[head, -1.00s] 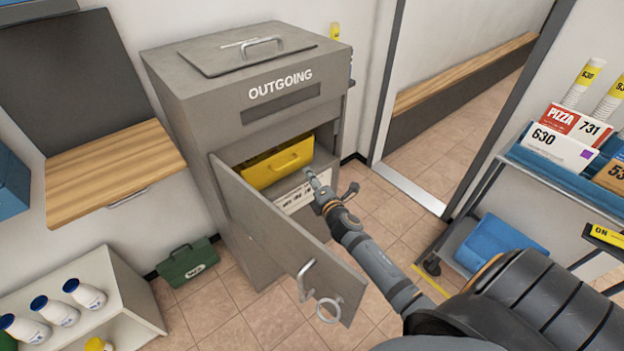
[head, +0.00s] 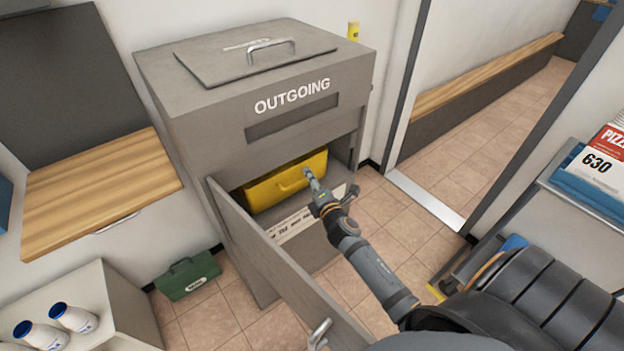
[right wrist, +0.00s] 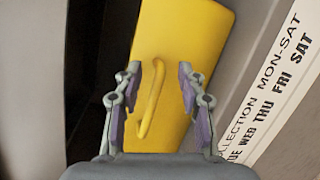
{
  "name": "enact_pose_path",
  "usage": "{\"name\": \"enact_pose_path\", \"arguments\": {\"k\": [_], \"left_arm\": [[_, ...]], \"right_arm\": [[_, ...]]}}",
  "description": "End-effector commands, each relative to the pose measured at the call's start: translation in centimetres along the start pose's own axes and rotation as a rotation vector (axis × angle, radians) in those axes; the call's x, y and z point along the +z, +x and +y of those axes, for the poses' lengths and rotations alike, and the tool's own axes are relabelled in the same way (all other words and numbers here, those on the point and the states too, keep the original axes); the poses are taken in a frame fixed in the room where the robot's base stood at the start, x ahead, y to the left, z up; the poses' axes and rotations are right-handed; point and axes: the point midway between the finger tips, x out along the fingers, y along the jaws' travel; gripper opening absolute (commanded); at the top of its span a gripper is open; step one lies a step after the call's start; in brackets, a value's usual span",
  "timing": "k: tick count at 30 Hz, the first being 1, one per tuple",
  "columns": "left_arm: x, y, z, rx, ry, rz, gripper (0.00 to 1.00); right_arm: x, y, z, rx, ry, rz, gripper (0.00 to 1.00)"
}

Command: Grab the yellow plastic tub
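The yellow plastic tub (head: 270,188) sits inside the open compartment of the grey OUTGOING mailbox (head: 215,120). A handle stands out from its front. In the right wrist view the tub (right wrist: 190,40) fills the middle, and its handle (right wrist: 152,100) lies between the two fingers. My right gripper (head: 309,174) reaches to the right part of the tub's front in the head view. In the right wrist view the right gripper (right wrist: 160,85) is open, with a finger on each side of the handle and gaps visible. My left gripper is not in view.
The mailbox door (head: 275,265) hangs open in front, left of my right arm. A green toolbox (head: 188,278) stands on the floor to the left. A wooden shelf (head: 95,190) and white bottles (head: 72,318) are further left. A rack (head: 590,195) stands at right.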

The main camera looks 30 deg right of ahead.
Motion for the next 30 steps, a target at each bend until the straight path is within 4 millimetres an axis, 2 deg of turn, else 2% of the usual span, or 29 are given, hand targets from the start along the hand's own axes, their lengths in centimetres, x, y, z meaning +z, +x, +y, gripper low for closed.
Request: {"name": "enact_pose_path", "arguments": {"k": [5,14,15,30], "left_arm": [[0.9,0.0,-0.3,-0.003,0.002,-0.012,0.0],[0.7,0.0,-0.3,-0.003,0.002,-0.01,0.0],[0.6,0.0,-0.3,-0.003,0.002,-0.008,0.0],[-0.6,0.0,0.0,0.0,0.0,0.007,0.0]], "right_arm": [[0.0,0.0,0.0,0.0,0.0,0.0,0.4],[0.0,0.0,0.0,0.0,0.0,0.0,0.02],[0.0,0.0,0.0,0.0,0.0,0.0,0.0],[0.1,0.1,-0.1,-0.001,-0.002,0.001,0.0]]}}
